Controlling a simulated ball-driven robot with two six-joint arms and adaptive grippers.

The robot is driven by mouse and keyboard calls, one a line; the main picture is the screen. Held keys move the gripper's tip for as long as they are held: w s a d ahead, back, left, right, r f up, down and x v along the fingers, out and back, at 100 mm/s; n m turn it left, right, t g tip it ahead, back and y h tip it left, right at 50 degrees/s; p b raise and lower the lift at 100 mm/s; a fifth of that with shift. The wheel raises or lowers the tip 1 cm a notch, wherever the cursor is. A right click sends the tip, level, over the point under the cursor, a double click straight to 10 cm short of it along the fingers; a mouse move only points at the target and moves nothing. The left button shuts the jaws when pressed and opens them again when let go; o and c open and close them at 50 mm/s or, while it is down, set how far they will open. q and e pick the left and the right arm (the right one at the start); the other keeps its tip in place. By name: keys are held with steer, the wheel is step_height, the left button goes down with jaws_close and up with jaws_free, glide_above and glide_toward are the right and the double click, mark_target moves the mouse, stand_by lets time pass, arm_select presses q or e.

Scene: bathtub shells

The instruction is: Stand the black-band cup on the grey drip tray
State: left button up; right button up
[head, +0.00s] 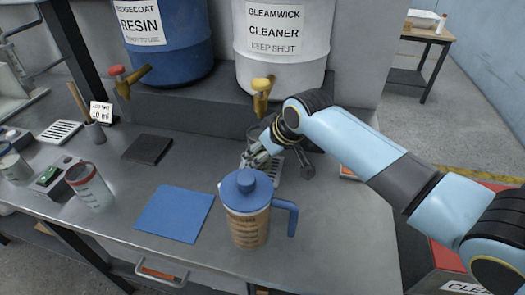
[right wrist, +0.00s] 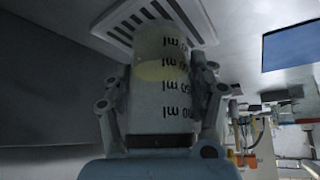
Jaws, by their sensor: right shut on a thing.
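My right gripper (head: 262,156) reaches in from the right, low below the yellow tap of the cleaner drum. In the right wrist view it is shut on a pale measuring cup (right wrist: 160,100) with black ml marks, a pale yellow patch and a dark band at the end nearest the palm. A finger lies on each side of the cup. A slotted grey drip tray (head: 280,168) lies under that tap, partly covered by the gripper; it also shows past the cup (right wrist: 118,22). I cannot tell whether the cup touches the tray. My left gripper is out of view.
A blue-lidded jug (head: 248,222) stands in front of the gripper. A blue mat (head: 175,213), a dark mat (head: 148,149) and a red-band cup (head: 91,188) lie further left. Another slotted tray (head: 59,131) is at the far left. The bench right of the jug is clear.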

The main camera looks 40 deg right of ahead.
steer(key=shift+f, duration=0.1)
steer(key=o, duration=1.4)
steer(key=v, duration=1.2)
